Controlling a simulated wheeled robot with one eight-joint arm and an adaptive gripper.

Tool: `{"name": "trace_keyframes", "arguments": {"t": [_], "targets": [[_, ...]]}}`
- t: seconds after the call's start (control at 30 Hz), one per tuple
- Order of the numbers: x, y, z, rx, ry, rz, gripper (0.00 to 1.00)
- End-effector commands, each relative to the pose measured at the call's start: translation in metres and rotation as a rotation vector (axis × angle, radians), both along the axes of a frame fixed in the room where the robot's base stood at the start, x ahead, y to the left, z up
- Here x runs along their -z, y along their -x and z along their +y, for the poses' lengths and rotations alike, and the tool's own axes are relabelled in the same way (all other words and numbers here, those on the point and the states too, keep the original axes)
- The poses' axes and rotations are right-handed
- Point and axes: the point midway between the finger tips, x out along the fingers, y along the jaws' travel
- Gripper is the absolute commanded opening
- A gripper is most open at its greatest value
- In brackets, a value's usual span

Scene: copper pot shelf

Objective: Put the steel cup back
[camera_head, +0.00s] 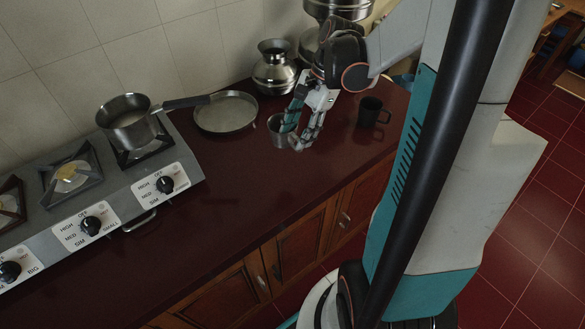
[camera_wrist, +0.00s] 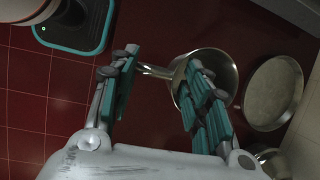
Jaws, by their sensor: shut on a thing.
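The steel cup (camera_head: 277,134) is a small silvery open cup at the middle of the dark red counter in the head view. It looks upright. My gripper (camera_head: 303,133) is shut on it from above, with one finger over the cup's mouth and the other outside to the right. In the wrist view the cup (camera_wrist: 228,70) shows its round rim and a handle that points between the fingers of my gripper (camera_wrist: 165,88). The right finger hides part of the cup. I cannot tell whether its base touches the counter.
A dark mug (camera_head: 372,113) stands close to the right. A round steel pan (camera_head: 225,112) lies behind left, and a steel pot (camera_head: 275,68) stands behind. A saucepan (camera_head: 128,122) sits on the stove (camera_head: 105,205). The counter's front (camera_head: 255,195) is clear.

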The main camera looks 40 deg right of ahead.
Motion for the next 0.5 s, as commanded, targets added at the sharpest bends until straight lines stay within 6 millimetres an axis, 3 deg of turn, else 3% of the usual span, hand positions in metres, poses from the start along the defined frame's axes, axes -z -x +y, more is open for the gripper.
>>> {"name": "trace_keyframes", "arguments": {"t": [0.03, 0.3, 0.5], "targets": [[0.017, -0.001, 0.0, 0.0, 0.0, 0.0, 0.0], [0.08, -0.001, 0.0, -0.001, 0.0, 0.0, 0.0], [0.104, 0.0, 0.0, -0.001, 0.0, 0.0, 0.0]]}}
